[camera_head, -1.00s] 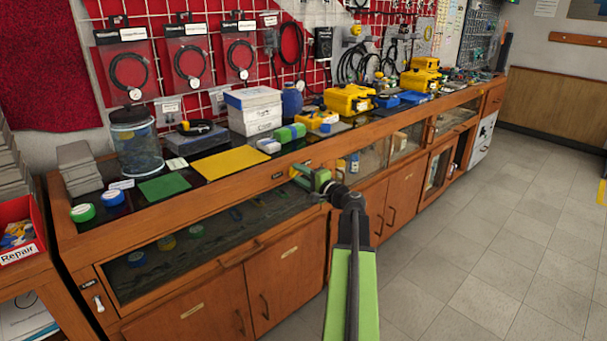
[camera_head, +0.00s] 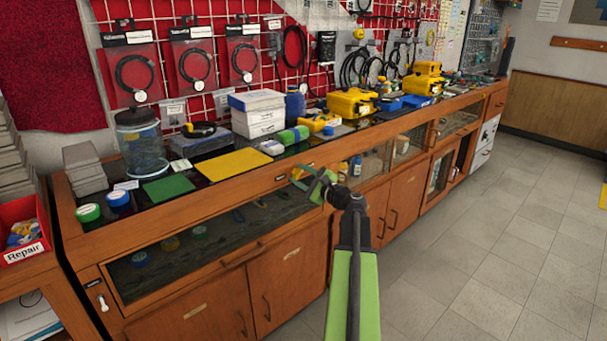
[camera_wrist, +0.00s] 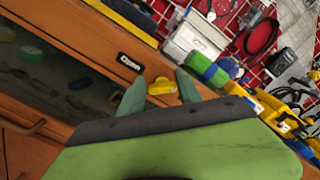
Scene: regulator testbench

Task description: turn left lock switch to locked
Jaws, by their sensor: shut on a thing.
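A yellow knob (camera_wrist: 163,88) sits on the orange-brown wooden front rail of the cabinet, beside a dark label reading "Open" (camera_wrist: 129,63) in the wrist view. My gripper (camera_wrist: 159,86) has one green finger on each side of the knob and is shut on it. The knob's exact angle is hard to tell. No "locked" mark is readable. A white-handled switch (camera_head: 102,301) shows on the cabinet's far left front, well away from my gripper.
The counter above holds a green mat (camera_head: 168,188), a yellow mat (camera_head: 234,163), a glass jar (camera_head: 141,145), white boxes (camera_head: 257,113) and yellow cases (camera_head: 352,102). A red bin (camera_head: 24,230) stands at the left.

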